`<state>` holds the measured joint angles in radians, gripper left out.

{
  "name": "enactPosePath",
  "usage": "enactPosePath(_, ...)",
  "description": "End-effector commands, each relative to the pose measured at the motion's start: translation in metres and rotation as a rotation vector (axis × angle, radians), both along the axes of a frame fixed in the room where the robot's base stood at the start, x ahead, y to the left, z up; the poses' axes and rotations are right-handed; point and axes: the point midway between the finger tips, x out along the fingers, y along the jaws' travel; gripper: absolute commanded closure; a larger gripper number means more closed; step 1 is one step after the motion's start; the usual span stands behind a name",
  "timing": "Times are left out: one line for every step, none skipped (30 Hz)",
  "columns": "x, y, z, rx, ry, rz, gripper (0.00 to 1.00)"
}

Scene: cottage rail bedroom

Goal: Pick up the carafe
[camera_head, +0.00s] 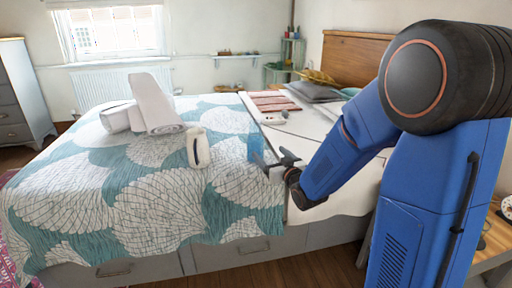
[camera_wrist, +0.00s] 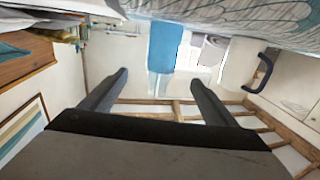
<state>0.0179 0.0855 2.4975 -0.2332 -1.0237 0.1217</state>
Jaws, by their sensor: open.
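A white jug-like carafe (camera_head: 198,148) with a dark blue handle stands upright on the patterned bedspread. The upside-down wrist view shows this carafe (camera_wrist: 235,62) right of the fingers, its handle outward. A translucent blue upright vessel (camera_head: 256,147) stands on the bed nearer my gripper. In the wrist view the blue vessel (camera_wrist: 165,47) lies ahead, roughly in line with the gap between the fingers. My gripper (camera_head: 273,158) is open and empty, low over the bed's right part, close beside the blue vessel. Both fingers (camera_wrist: 158,78) show apart in the wrist view. I cannot tell the exact distance to the vessel.
Rolled and folded white towels (camera_head: 155,106) lie behind the carafe at left. A small white item (camera_head: 273,118) and reddish striped cloth (camera_head: 270,101) lie farther back on the bed. Grey pillows (camera_head: 315,91) rest by the wooden headboard (camera_head: 352,58). Bare bedspread (camera_head: 150,205) surrounds the carafe.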

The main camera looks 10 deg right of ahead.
Motion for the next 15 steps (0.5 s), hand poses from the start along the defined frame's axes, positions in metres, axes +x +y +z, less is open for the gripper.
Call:
enactPosePath(0.004, 0.001, -0.001, 0.002, -0.003, 0.002, 0.19)
enactPosePath(0.007, 0.002, 0.000, 0.002, -0.005, 0.003, 0.19)
enactPosePath(0.012, 0.003, 0.000, 0.002, -0.006, 0.003, 0.19)
enactPosePath(0.016, 0.004, 0.000, 0.002, -0.006, 0.003, 0.19)
enactPosePath(0.021, 0.004, 0.000, 0.001, -0.006, 0.003, 0.19)
enactPosePath(0.028, 0.006, 0.000, 0.001, -0.006, 0.003, 0.19)
enactPosePath(0.034, 0.007, -0.001, 0.001, -0.006, 0.003, 0.19)
enactPosePath(0.039, 0.008, 0.000, 0.001, -0.006, 0.003, 0.19)
enactPosePath(0.046, 0.009, 0.000, 0.001, -0.006, 0.003, 0.19)
enactPosePath(0.051, 0.010, -0.001, 0.001, -0.005, 0.003, 0.19)
enactPosePath(0.056, 0.011, 0.000, 0.001, -0.006, 0.003, 0.19)
enactPosePath(0.063, 0.013, 0.000, 0.001, -0.005, 0.003, 0.19)
enactPosePath(0.068, 0.014, 0.000, 0.002, -0.005, 0.003, 0.19)
enactPosePath(0.074, 0.015, 0.000, 0.002, -0.005, 0.003, 0.19)
enactPosePath(0.080, 0.016, -0.001, 0.002, -0.005, 0.003, 0.19)
